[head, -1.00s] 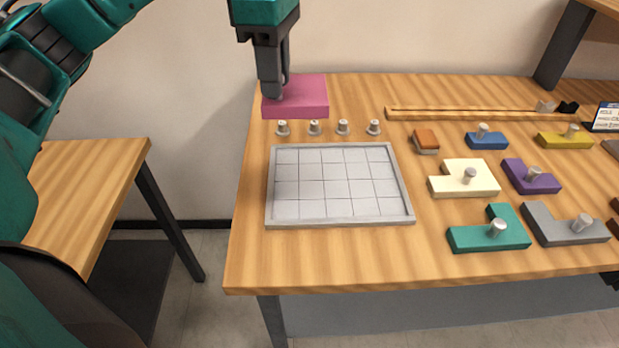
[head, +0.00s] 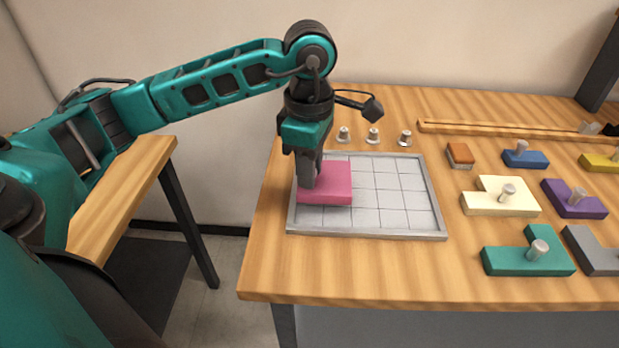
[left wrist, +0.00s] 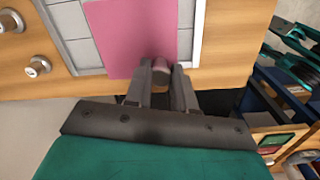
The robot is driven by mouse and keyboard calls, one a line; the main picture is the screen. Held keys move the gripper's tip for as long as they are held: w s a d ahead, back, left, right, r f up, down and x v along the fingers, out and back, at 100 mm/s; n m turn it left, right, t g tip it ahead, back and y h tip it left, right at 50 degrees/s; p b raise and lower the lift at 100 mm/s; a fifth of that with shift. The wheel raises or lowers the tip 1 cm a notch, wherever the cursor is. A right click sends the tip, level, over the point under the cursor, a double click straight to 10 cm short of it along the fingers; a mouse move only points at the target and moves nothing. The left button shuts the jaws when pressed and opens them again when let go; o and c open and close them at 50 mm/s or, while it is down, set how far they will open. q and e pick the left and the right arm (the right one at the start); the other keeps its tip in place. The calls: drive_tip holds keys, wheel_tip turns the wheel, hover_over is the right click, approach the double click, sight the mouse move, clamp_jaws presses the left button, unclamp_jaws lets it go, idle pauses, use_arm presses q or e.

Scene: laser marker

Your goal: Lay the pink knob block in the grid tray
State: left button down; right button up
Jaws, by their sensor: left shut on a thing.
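The pink knob block (head: 330,185) is over the left part of the grid tray (head: 440,225) in the head view. I cannot tell whether it rests on the tray floor or hangs just above it. My left gripper (head: 308,178) points down and is shut on the block's knob. In the left wrist view the fingers (left wrist: 162,85) close around the grey-pink knob (left wrist: 161,66), with the flat pink block (left wrist: 135,35) beyond. The tray's right, front and middle cells show bare. My right gripper is not in view.
Small metal knobs (head: 373,136) stand in a row behind the tray. To the right lie a cream block (head: 490,200), a teal block (head: 520,262), a purple block (head: 570,200), a blue block (head: 525,157) and an orange-brown piece (head: 460,155). The table front is clear.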

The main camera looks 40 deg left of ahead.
use_arm(q)
wheel_tip(320, 180, down, 3)
drive_tip(key=shift+r, duration=0.2)
drive_tip(key=shift+f, duration=0.2)
drive_tip(key=c, duration=1)
unclamp_jaws()
drive_tip(key=shift+o, duration=0.2)
drive_tip(key=shift+r, duration=0.15)
